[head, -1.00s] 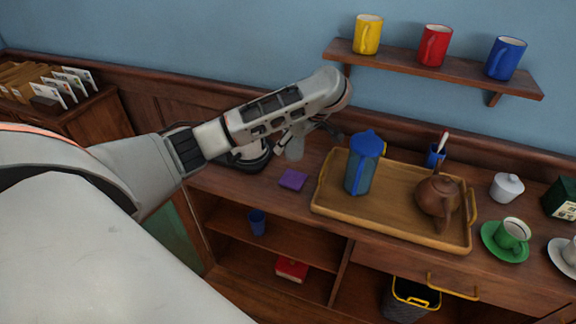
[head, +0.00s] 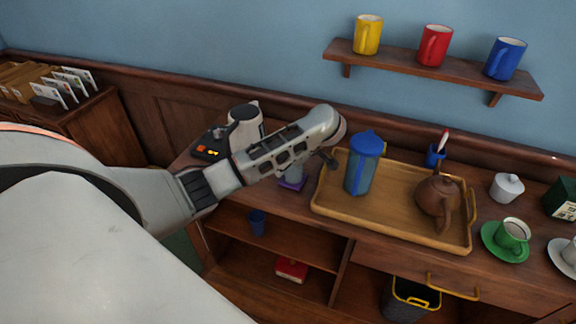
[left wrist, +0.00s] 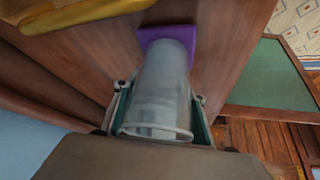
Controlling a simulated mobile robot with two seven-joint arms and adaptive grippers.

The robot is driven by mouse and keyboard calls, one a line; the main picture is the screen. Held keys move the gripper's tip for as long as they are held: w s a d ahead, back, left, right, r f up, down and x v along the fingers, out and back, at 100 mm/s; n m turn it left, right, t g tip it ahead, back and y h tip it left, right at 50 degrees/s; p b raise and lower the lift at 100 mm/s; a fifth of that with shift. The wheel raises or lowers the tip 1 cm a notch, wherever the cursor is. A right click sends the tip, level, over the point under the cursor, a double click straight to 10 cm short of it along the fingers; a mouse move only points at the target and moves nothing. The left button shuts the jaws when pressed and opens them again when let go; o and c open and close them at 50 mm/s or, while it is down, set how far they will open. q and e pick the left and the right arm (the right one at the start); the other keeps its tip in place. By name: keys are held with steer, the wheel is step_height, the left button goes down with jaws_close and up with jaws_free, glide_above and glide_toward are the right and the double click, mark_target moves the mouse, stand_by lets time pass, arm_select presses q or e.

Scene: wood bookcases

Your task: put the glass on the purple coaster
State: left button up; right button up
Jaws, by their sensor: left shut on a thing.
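The clear glass (left wrist: 163,85) is held upright in my left gripper (left wrist: 158,108), whose fingers are shut on its sides in the left wrist view. The glass's far end overlaps the purple coaster (left wrist: 168,33); I cannot tell whether it touches it. In the head view, the purple coaster (head: 291,184) lies on the cabinet top left of the tray, and the glass (head: 292,174) shows just over it, partly hidden by my left arm. My left gripper (head: 312,164) is mostly hidden there. My right gripper is out of view.
The wooden tray (head: 330,205) with a blue-lidded pitcher (head: 360,172) and brown teapot (head: 437,195) stands close right of the coaster. A coffee machine (head: 244,124) stands behind my arm. The cabinet's front edge is close to the coaster.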

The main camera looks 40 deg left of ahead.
arm_select(q)
steer(key=shift+f, duration=0.1)
steer(key=o, duration=1.1)
steer(key=shift+c, duration=0.2)
steer(key=shift+o, duration=1.1)
steer(key=v, duration=1.1)
steer(key=shift+w, duration=0.1)
steer(key=shift+d+r, duration=0.3)
steer(key=shift+r, duration=0.2)
